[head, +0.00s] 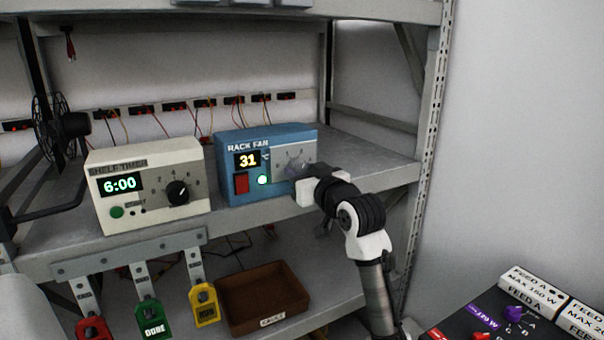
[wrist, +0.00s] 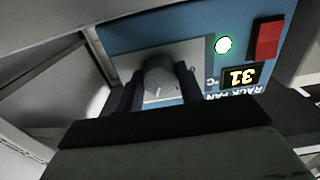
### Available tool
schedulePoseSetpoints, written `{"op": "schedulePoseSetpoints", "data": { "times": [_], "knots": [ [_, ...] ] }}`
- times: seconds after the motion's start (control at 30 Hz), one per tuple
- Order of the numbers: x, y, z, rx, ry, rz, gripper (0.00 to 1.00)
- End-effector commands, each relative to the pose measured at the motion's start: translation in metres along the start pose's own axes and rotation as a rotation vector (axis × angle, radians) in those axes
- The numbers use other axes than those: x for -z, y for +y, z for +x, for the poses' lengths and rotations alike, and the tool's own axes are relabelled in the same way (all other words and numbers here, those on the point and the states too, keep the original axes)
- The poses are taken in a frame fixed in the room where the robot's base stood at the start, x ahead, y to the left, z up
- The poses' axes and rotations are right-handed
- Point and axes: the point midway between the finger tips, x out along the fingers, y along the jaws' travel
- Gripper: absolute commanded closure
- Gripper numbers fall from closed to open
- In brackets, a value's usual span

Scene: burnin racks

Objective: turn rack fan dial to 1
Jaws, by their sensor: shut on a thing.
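The blue rack fan box (head: 223,187) stands on the shelf, with a display reading 31, a red switch (head: 241,184) and a lit green lamp (head: 263,180). Its dial (head: 293,170) is at the right of the front panel, partly hidden by my gripper (head: 303,183) in the head view. In the wrist view the grey dial (wrist: 160,75) sits between the two dark fingers of my gripper (wrist: 160,88), which is shut on it. The box shows upside down there. I cannot read which number the dial points to.
The cream shelf timer (head: 150,215), showing 6:00, stands left of the fan box. Below are hanging red, green and yellow tags (head: 205,303) and a brown tray (head: 262,300). A shelf post (head: 425,160) rises right of my arm. A dark panel with a purple knob (head: 513,313) is at lower right.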

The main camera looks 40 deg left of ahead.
Motion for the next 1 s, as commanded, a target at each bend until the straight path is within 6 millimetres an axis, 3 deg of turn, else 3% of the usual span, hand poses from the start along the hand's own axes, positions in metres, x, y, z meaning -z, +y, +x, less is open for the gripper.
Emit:
{"op": "schedulePoseSetpoints", "data": {
  "times": [0.27,1.0],
  "knots": [
    [-0.0023,0.0005,-0.0002,0.0,0.0,-0.116,0.86],
    [-0.0011,0.0016,-0.0002,0.0,-0.001,-0.717,0.86]
  ]
}}
